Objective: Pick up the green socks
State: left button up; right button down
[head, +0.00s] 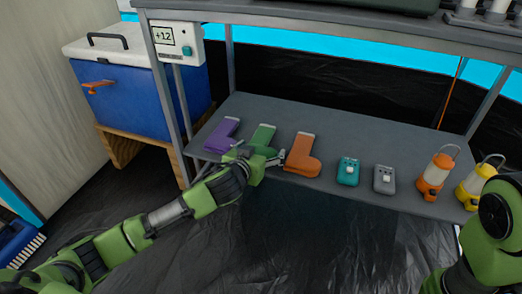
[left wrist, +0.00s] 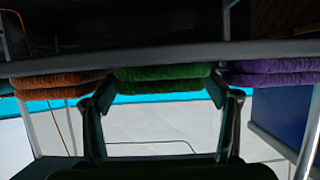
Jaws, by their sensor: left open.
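The green socks (head: 262,135) lie on the lower grey shelf, between the purple socks (head: 222,134) and the orange socks (head: 303,154). My left gripper (head: 268,158) is open at the near side of the green socks and hides part of them in the head view. In the left wrist view, which looks upside down, the folded green socks (left wrist: 163,73) lie ahead between the two fingers of my left gripper (left wrist: 160,98). I cannot tell whether the fingers touch them. My right arm shows at the lower right of the head view, but its gripper does not.
The shelf (head: 330,134) also holds a teal device (head: 348,171), a grey device (head: 384,179), an orange lantern (head: 434,177) and a yellow lantern (head: 478,182). A blue cooler (head: 140,96) stands left. A tabletop (head: 340,24) runs above the shelf.

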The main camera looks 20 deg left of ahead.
pick_arm(q)
jog(key=shift+w, duration=0.2)
jog(key=shift+c, duration=0.4)
jog(key=c, duration=0.8)
jog(key=shift+r, duration=0.15)
